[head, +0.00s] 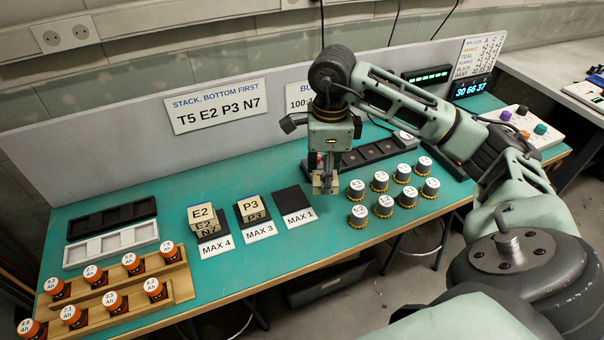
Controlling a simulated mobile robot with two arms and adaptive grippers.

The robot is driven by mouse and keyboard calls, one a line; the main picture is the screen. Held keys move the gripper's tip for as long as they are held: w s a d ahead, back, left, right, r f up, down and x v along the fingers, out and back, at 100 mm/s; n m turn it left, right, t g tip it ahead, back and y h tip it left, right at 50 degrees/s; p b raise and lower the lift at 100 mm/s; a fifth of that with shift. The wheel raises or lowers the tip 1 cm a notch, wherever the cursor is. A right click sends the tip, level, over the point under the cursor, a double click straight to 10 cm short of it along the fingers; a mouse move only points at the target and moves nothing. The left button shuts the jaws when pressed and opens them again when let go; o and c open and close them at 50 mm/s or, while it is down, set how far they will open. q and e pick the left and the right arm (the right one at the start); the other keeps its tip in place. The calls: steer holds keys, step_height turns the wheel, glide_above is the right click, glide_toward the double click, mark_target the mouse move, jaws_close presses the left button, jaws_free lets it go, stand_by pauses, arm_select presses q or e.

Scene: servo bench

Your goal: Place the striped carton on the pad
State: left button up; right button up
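I cannot make out a striped carton in the head view. Three dark pads lie along the bench: the MAX 4 pad (222,240) bears stacked tan lettered blocks (201,213), the MAX 3 pad (262,223) bears stacked P3 blocks (250,207), and the MAX 1 pad (292,199) is bare. My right gripper (325,184) points down above the bench, just right of the MAX 1 pad. My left gripper is out of view.
Grey-capped jars (381,181) stand to the right of my gripper. Orange jars (133,264) stand in a wooden rack (180,286) at the left front. A white tray (76,256) lies at the left. A sign (216,106) hangs on the rear panel. The bench centre behind the pads is clear.

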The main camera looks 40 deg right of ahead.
steer(key=w+a+f, duration=0.1)
steer(key=w, duration=0.1)
steer(key=w+a+f+p, duration=0.1)
steer(key=w+f, duration=0.1)
steer(key=w, duration=0.1)
steer(key=w+a+f+p, duration=0.1)
steer(key=w+a, duration=0.1)
steer(key=shift+w+f, duration=0.3)
steer(key=shift+f, duration=0.05)
steer(key=shift+w+f, duration=0.2)
steer(key=shift+a+f, duration=0.1)
steer(key=shift+f, duration=0.15)
step_height(320, 180, down, 3)
steer(key=shift+f+p, duration=0.1)
steer(key=shift+p, duration=0.75)
steer(key=shift+f, duration=0.35)
steer(key=o, duration=1.3)
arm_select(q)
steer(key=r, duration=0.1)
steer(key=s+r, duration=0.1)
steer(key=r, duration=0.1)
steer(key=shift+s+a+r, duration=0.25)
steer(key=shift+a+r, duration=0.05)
